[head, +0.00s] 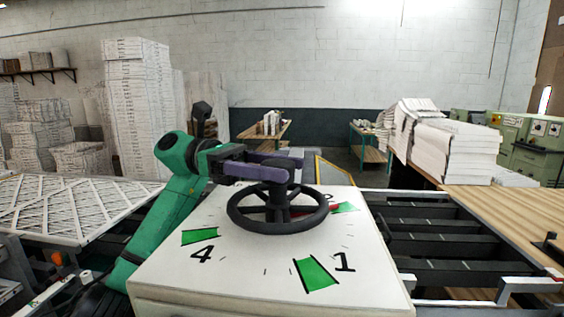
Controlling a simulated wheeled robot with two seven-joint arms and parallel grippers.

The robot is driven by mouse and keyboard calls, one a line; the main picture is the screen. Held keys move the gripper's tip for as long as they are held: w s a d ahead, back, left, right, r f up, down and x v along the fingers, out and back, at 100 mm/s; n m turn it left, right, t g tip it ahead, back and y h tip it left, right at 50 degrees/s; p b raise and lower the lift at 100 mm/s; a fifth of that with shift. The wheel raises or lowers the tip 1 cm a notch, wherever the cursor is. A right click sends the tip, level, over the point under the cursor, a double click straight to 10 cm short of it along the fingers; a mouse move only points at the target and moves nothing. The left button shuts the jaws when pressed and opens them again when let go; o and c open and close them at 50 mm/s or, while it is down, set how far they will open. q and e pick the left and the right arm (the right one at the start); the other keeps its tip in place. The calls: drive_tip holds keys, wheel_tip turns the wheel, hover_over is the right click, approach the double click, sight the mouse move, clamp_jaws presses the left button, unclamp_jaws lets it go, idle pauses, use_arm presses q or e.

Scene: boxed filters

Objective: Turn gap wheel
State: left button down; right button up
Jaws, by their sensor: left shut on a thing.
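The gap wheel (256,221) is a dark spoked handwheel lying flat above a white box top (180,275). The top carries green marks and the numbers 4 and 1; a further number behind the wheel is partly hidden. A red pointer (331,208) shows at the wheel's right side, near a green mark. My left gripper (286,165) reaches in from the left on a green arm. It is shut on the wheel's raised middle part, above the spokes. The fingertips partly hide what they hold. My right gripper is not in view.
A white lattice panel (70,208) lies left of the box. Dark slats (450,240) and a wooden tabletop (500,205) lie to the right. Paper stacks (455,150) and green machines (535,145) stand behind on the right. The space above the wheel's right side is clear.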

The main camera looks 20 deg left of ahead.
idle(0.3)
use_arm(q)
drive_tip(key=shift+c, duration=1.8)
unclamp_jaws()
drive_tip(key=shift+o, duration=1.2)
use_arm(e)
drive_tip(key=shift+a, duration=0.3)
use_arm(q)
drive_tip(key=a+b, duration=0.1)
drive_tip(key=a, duration=0.8)
drive_tip(key=shift+w, duration=0.2)
drive_tip(key=a, duration=0.1)
drive_tip(key=a+p, duration=0.2)
drive_tip(key=shift+w+a+r, duration=0.15)
drive_tip(key=shift+a+r, duration=0.15)
drive_tip(key=shift+a, duration=0.1)
drive_tip(key=shift+a+f+p, duration=0.15)
drive_tip(key=shift+a+p, duration=0.35)
drive_tip(key=shift+a, duration=0.1)
drive_tip(key=shift+a+f, duration=0.15)
drive_tip(key=shift+a, duration=0.2)
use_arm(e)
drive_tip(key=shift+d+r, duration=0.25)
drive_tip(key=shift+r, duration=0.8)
